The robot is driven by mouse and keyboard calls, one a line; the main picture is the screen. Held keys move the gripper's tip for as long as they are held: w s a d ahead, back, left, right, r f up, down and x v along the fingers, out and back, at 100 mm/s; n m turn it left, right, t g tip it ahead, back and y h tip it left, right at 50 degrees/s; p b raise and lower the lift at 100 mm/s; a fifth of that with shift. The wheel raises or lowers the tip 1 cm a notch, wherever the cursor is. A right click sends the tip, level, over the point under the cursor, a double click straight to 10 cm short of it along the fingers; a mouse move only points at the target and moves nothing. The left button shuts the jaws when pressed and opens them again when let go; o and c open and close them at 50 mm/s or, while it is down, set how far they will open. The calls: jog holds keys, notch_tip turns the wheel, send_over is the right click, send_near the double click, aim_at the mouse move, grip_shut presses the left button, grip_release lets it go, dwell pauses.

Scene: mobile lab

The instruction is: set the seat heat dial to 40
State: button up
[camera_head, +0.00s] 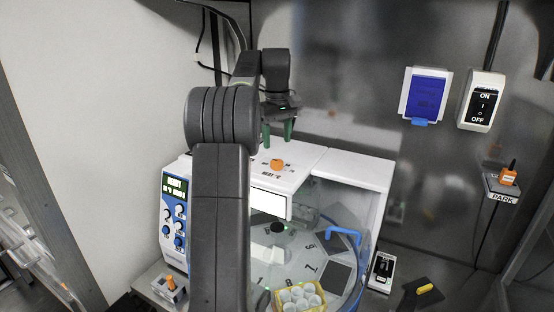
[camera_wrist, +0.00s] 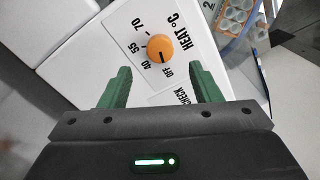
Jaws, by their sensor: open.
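The orange seat heat dial (camera_head: 277,165) sits on the white top of the machine. In the wrist view the dial (camera_wrist: 160,48) is round, with printed marks OFF, 40, 55 and 70 around it and HEAT °C beside them. A short dark line on the dial appears to point toward OFF. My gripper (camera_head: 277,132) hangs above the dial with its green fingers pointing down. In the wrist view my gripper (camera_wrist: 160,72) is open and empty, its fingertips apart on either side below the dial. They do not touch it.
A control panel (camera_head: 175,215) with a lit display and several knobs is on the machine's left face. Below is a clear chamber with a yellow rack (camera_head: 300,300) and a blue tube (camera_head: 345,232). A blue-covered panel (camera_head: 426,95) and an ON/OFF switch (camera_head: 482,100) are on the wall.

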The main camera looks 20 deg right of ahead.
aim_at(277, 161)
notch_tip(277, 161, down, 7)
jog(key=shift+f, duration=0.15)
jog(key=c, duration=1)
jog(key=shift+m, duration=0.3)
jog(key=m, duration=0.4)
jog(key=shift+m, duration=0.3)
jog(key=m, duration=0.4)
jog(key=shift+m, duration=0.4)
